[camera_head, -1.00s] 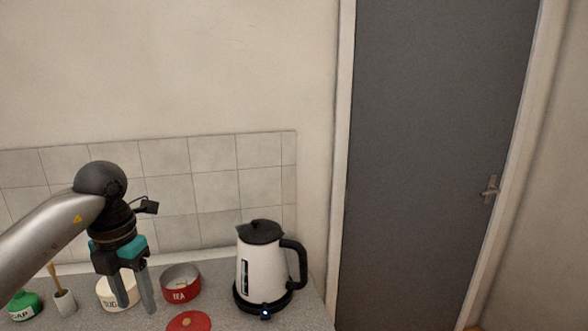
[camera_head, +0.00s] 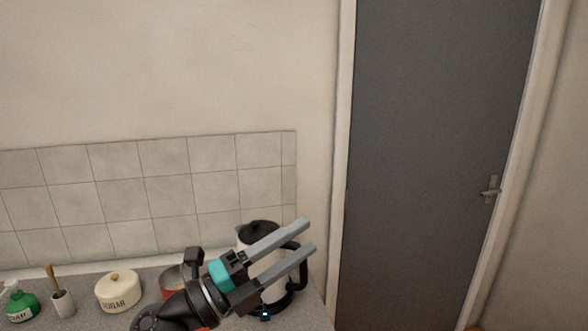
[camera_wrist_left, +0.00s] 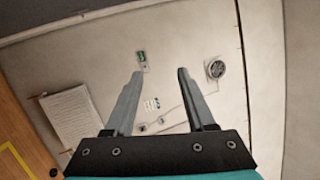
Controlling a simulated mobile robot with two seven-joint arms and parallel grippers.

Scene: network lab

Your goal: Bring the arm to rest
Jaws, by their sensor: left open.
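My left gripper (camera_head: 308,235) is open and empty in the head view, its grey fingers pointing up and to the right. It is in front of the white kettle (camera_head: 243,245) and hides much of it; I cannot tell how far apart they are. In the left wrist view the two fingers (camera_wrist_left: 157,75) are spread with nothing between them, against a wall. My right gripper is not in view.
A cream sugar pot (camera_head: 118,291), a brush in a holder (camera_head: 63,302) and a green soap bottle (camera_head: 21,303) stand on the counter's left. A red tea tin (camera_head: 172,279) is mostly hidden behind my arm. A grey door (camera_head: 430,160) is at right.

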